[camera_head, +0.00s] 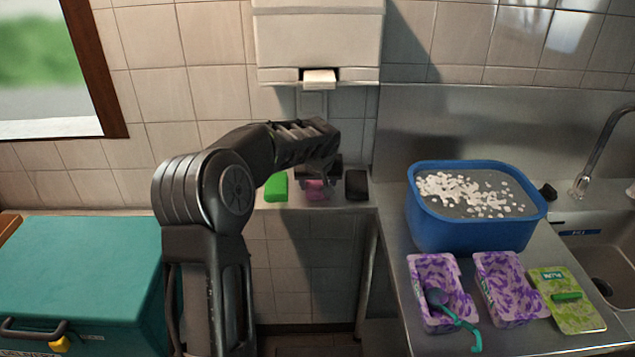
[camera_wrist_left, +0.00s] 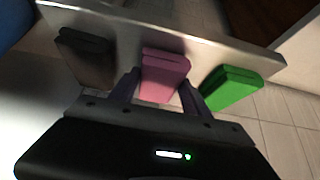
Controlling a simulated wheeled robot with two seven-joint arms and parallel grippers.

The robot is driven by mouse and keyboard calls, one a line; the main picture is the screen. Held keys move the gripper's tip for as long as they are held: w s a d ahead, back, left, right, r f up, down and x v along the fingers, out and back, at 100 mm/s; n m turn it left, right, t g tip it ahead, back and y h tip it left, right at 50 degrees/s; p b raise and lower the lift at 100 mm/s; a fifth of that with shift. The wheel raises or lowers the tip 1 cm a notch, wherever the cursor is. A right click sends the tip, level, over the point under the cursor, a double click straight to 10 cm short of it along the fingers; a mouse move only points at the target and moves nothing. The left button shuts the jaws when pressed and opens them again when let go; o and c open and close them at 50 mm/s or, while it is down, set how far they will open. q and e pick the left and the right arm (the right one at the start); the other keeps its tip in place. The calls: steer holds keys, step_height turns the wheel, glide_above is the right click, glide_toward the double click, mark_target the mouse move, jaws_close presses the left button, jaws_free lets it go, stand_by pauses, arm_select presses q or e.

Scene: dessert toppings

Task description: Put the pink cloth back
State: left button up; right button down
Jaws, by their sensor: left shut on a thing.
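The pink cloth (camera_head: 317,190) is at the narrow metal shelf on the tiled wall, between a green cloth (camera_head: 276,187) and a black cloth (camera_head: 356,185). In the left wrist view the pink cloth (camera_wrist_left: 163,77) hangs over the shelf edge, folded. My left gripper (camera_head: 318,182) is at the pink cloth, with its two fingers (camera_wrist_left: 157,95) on either side of it, shut on it. The gripper hides part of the cloth in the head view. The green cloth (camera_wrist_left: 230,86) and the dark cloth (camera_wrist_left: 86,58) hang on either side. My right gripper is not in view.
The metal shelf (camera_wrist_left: 200,46) carries the cloths below a white dispenser (camera_head: 318,40). A blue tub (camera_head: 440,230) with white pieces stands on the steel counter at right, behind purple-patterned trays (camera_head: 508,287) and a green pack (camera_head: 566,300). A teal box (camera_head: 85,270) is at left.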

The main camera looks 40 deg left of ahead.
arm_select(q)
steer(key=shift+f, duration=0.1)
steer(key=shift+f, duration=0.1)
steer(key=o, duration=1.3)
steer(key=b+v, duration=0.2)
steer(key=v, duration=1)
